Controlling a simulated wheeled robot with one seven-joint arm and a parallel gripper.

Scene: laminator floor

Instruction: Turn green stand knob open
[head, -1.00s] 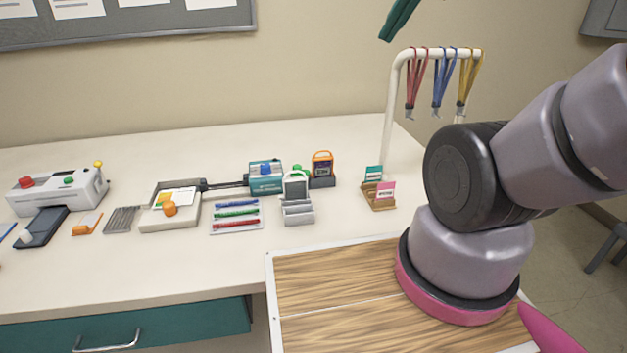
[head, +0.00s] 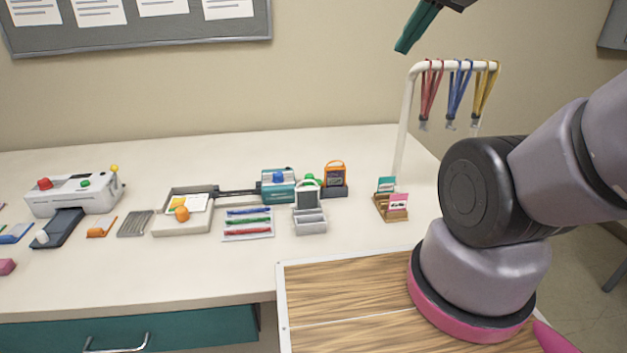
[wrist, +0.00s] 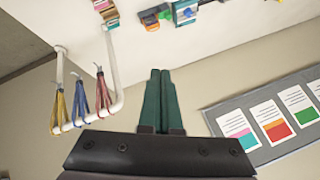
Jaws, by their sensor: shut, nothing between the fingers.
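A green knob (head: 309,179) shows in the head view behind a small grey stand (head: 310,221) with a dark panel, on the white counter. The stand hides its lower part. My gripper (head: 403,47) is high in the air, above and to the right of the knob, near the wall. Its teal fingers are pressed together and empty; they also show shut in the wrist view (wrist: 160,72).
A teal device with a blue knob (head: 278,185) and an orange-framed holder (head: 335,180) flank the green knob closely. A white rack (head: 402,130) with hanging lanyards stands to the right. A white laminator (head: 75,195) is at the left. The front counter is mostly clear.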

